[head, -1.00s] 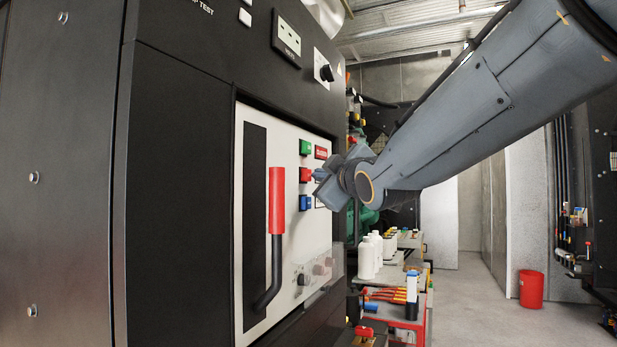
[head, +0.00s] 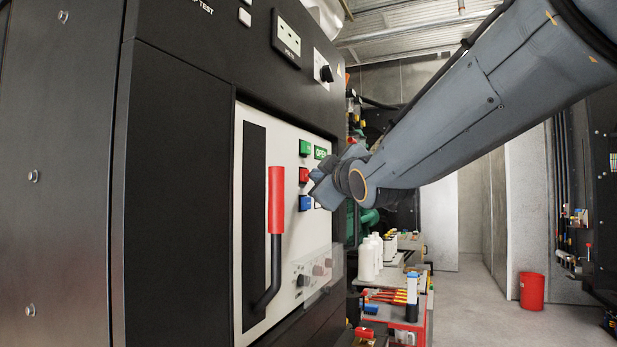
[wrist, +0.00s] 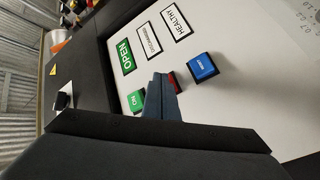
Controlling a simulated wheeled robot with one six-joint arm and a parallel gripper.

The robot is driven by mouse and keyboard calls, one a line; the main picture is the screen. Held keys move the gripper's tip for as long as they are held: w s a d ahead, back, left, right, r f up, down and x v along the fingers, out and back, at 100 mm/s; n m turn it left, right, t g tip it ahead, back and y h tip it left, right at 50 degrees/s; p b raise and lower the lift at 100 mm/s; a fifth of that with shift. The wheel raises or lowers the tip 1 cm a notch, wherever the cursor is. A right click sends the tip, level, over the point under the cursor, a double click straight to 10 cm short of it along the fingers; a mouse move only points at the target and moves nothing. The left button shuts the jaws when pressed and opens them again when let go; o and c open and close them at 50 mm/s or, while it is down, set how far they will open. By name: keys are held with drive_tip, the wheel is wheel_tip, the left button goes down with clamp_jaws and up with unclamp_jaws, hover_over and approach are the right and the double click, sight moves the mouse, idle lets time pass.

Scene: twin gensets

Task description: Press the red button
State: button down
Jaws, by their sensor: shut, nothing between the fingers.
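The red button (head: 304,175) is on the white breaker panel (head: 315,232), between a green button (head: 305,148) above and a blue button (head: 305,203) below. In the wrist view, part of the red button (wrist: 172,78) shows behind my gripper (wrist: 162,80), and the rest is hidden. My gripper (head: 314,186) is shut and empty, with its tip at the red button. I cannot tell whether it touches. The indicator (head: 320,153) beside the green button is green; in the wrist view it reads OPEN (wrist: 124,53).
A red-gripped lever (head: 276,200) stands out from the panel to the left of the buttons. A cart (head: 405,322) with bottles and tools stands beyond the cabinet. A red bin (head: 531,290) stands on the floor at right, where the aisle is clear.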

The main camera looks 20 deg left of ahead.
drive_tip(key=shift+d, duration=0.85)
drive_tip(key=shift+s+d+p, duration=0.15)
drive_tip(key=shift+d, duration=1.15)
drive_tip(key=shift+s+d+p, duration=0.1)
drive_tip(key=shift+d+p, duration=0.05)
drive_tip(key=shift+d, duration=1.1)
